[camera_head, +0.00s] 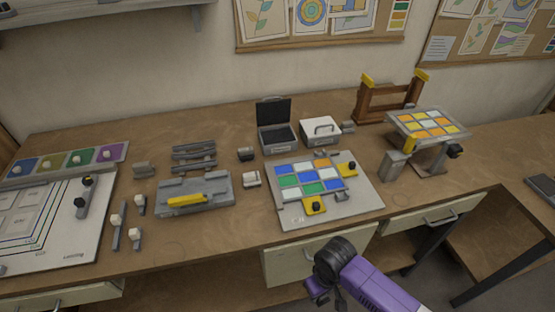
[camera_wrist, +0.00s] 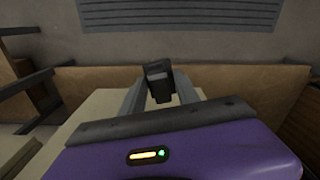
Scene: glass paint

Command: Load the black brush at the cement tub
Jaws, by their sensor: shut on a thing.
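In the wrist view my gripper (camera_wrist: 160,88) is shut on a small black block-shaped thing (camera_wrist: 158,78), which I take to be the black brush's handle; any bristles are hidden. In the head view only my purple arm shows, at the front edge of the bench; the gripper and the held thing cannot be made out there. I cannot tell for certain which container is the cement tub. An open grey case with a black lid (camera_head: 274,112) and a closed white box with a handle (camera_head: 320,131) stand at the back of the bench.
A board with coloured glass tiles (camera_head: 365,199) lies mid-bench. A grey fixture with a yellow bar (camera_head: 195,197) is left of it. A tilted tiled panel (camera_head: 395,121) and a wooden frame (camera_head: 358,106) stand right. Several small tools and a paint strip (camera_head: 118,151) lie left.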

